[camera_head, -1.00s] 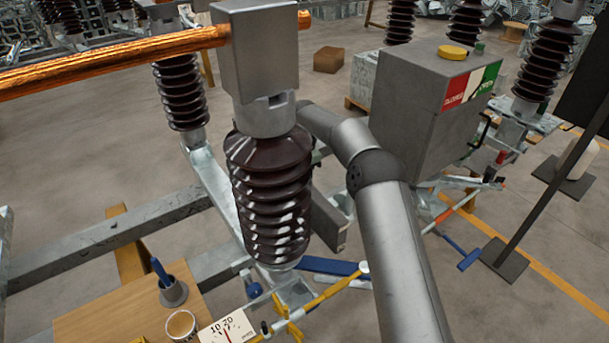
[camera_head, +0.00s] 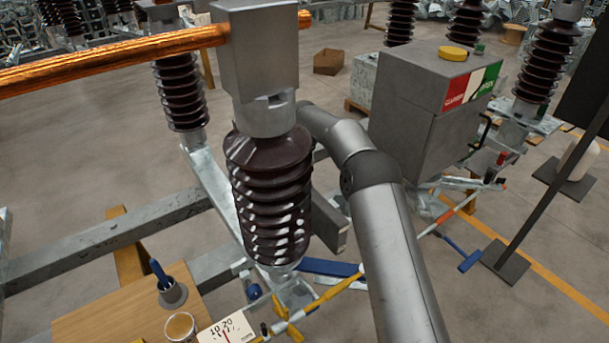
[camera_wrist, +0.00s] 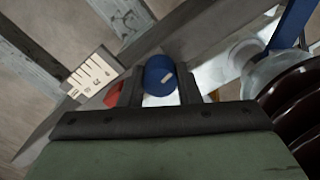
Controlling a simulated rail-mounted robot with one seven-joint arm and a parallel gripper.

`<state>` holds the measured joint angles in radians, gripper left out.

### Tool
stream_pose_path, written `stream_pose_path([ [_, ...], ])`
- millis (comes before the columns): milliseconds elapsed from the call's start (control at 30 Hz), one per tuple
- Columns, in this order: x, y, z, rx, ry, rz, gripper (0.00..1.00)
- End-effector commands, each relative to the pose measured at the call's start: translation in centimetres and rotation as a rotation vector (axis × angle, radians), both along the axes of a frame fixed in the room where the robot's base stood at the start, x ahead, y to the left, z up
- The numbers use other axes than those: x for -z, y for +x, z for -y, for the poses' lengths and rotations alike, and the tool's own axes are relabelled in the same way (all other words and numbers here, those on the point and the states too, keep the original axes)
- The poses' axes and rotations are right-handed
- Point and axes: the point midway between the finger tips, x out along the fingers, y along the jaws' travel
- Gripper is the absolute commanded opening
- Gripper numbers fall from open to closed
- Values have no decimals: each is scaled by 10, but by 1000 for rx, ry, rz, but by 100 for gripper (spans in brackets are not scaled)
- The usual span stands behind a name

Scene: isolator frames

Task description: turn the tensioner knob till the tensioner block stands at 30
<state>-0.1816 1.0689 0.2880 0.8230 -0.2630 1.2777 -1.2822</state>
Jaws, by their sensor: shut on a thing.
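The blue tensioner knob (camera_wrist: 160,76) is in the middle of the wrist view, with a short pale mark on its face. My gripper (camera_wrist: 160,88) is shut on it, one dark finger on each side. A red part (camera_wrist: 115,93) shows just left of the left finger. A pale scale plate (camera_wrist: 92,76) with dark lines lies farther left; its figures are too small to read. In the head view my gripper is hidden. A white scale card (camera_head: 226,330) there shows 10 and 20 and a red line; whether it is the same scale I cannot tell. I cannot make out the block's reading.
A ribbed brown insulator (camera_head: 270,195) stands close to my arm and also fills the right edge of the wrist view. A yellow bar (camera_head: 320,298) crosses near its foot. A wooden table (camera_head: 130,300) holds a cup (camera_head: 180,326). A grey cabinet (camera_head: 425,115) stands behind my arm.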

Motion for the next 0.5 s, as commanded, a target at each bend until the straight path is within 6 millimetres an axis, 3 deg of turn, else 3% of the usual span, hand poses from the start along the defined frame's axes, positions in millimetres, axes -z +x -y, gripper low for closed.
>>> stream_pose_path([
  [300, -1, 0, 0, 0, 0, 2, 7],
  [333, -1, 0, 0, 0, 0, 2, 38],
  [367, -1, 0, 0, 0, 0, 2, 46],
  [400, -1, 0, 0, -1, 0, 2, 52],
  [500, -1, 0, 0, -1, 0, 2, 52],
])
